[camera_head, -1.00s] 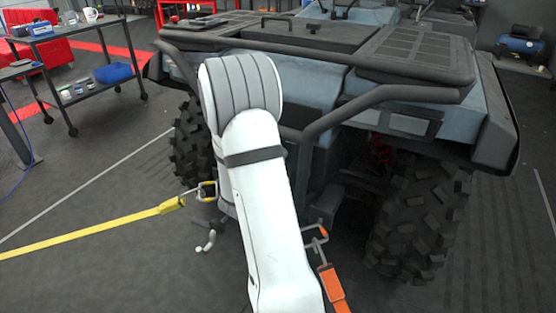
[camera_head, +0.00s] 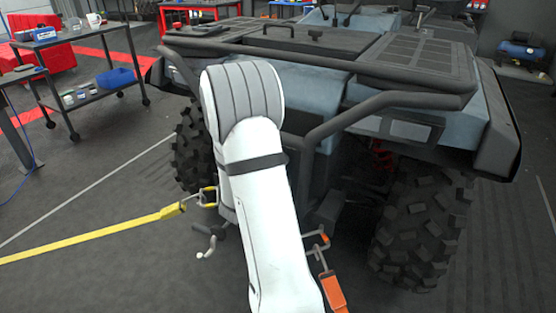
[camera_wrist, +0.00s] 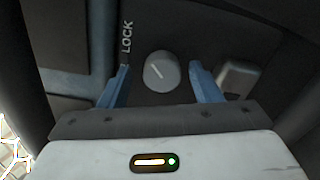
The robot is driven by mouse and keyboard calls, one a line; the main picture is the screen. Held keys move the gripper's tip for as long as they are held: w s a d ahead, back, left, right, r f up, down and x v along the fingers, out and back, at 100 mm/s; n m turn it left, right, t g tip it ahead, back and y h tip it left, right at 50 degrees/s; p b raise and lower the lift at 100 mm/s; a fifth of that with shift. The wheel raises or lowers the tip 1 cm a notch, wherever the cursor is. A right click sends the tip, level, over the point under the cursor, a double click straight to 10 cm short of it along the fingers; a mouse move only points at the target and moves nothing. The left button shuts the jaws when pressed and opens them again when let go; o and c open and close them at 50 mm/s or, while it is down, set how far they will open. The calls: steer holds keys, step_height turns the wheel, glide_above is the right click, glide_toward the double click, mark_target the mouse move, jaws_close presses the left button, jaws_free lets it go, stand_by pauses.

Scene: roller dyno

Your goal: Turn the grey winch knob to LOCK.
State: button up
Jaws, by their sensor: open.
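The grey winch knob (camera_wrist: 161,71) shows in the wrist view, round, with a pale pointer line on its face that slants toward the upper left. The word LOCK (camera_wrist: 126,37) is printed on the dark panel to the upper left of the knob. My gripper (camera_wrist: 158,84) is open, with one blue finger to the left of the knob and one to the right. The knob lies between the fingers, with a gap on both sides. In the head view my white arm hides the knob and my gripper.
A grey block-shaped part (camera_wrist: 238,77) sits just right of the right finger. The vehicle's black bumper bar (camera_head: 345,112) stands around my arm. A yellow strap (camera_head: 95,238) and an orange strap (camera_head: 333,292) hook on low at the vehicle's front.

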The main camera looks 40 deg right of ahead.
steer(key=p+v, duration=0.1)
steer(key=v, duration=0.7)
steer(key=shift+d+r, duration=0.1)
steer(key=shift+r, duration=0.05)
steer(key=s+a+r+m+g+y+p, duration=0.25)
steer(key=s+r+g+p, duration=0.25)
steer(key=s+r+p, duration=0.3)
steer(key=s+a+r+m+g+y+p, duration=0.15)
steer(key=s+r+m+g+p, duration=0.25)
steer(key=s+r+p, duration=0.45)
steer(key=a+r+m+t+y+p, duration=0.1)
steer(key=a+r+t+y+p, duration=0.3)
steer(key=a+r+y+p, duration=0.8)
steer(key=a+r+p, duration=0.1)
steer(key=a+r, duration=0.5)
steer(key=a, duration=0.1)
steer(key=shift+t+y, duration=0.3)
steer(key=shift+s+a+m, duration=0.1)
steer(key=shift+a+m, duration=0.05)
steer(key=shift+m, duration=0.1)
steer(key=shift+c, duration=0.5)
